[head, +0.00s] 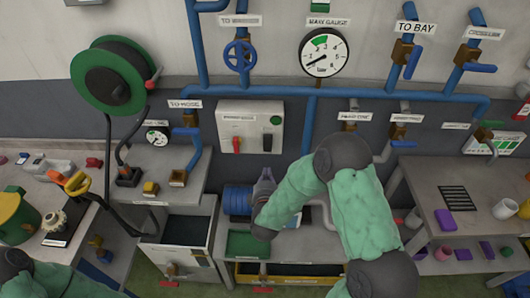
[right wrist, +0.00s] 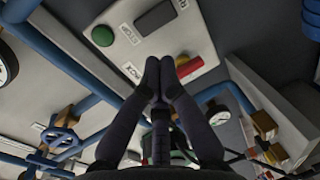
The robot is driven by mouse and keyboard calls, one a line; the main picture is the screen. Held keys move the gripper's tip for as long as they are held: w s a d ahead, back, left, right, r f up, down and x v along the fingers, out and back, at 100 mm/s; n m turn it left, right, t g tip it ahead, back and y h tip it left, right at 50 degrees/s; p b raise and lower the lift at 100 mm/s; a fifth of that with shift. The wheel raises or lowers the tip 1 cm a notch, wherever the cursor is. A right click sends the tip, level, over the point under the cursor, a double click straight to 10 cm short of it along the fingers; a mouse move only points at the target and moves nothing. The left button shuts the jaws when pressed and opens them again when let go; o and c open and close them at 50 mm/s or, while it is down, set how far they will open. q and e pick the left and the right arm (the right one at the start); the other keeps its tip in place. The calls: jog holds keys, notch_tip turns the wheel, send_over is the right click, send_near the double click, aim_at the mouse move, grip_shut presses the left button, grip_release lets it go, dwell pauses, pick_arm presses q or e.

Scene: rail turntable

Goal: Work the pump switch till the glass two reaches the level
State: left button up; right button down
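The pale switch panel (head: 250,112) is on the back wall. It carries a red lever (head: 236,145), a black lever (head: 267,142) and a green button (head: 275,120); its label is too small to read. In the right wrist view the panel shows the red lever (right wrist: 188,68), black lever (right wrist: 155,17) and green button (right wrist: 102,36). My right gripper (head: 265,174) is below the panel, pointing up at it. Its fingertips (right wrist: 158,66) are together, with nothing visible between them, near the red lever; contact cannot be told. I cannot make out glass two. My left gripper is out of view.
The main gauge (head: 325,52) reads low, below its green band. Blue pipes (head: 350,91) with valve handles run along the wall. A blue motor-like cylinder (head: 236,200) lies below the panel. A hose reel (head: 112,76) hangs at the left. A side table (head: 470,185) holds cups at the right.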

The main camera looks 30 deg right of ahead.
aim_at(268, 147)
jog(key=b+x, duration=0.1)
jog(key=x, duration=1.3)
jog(key=shift+a, duration=0.1)
jog(key=shift+w+f, duration=0.1)
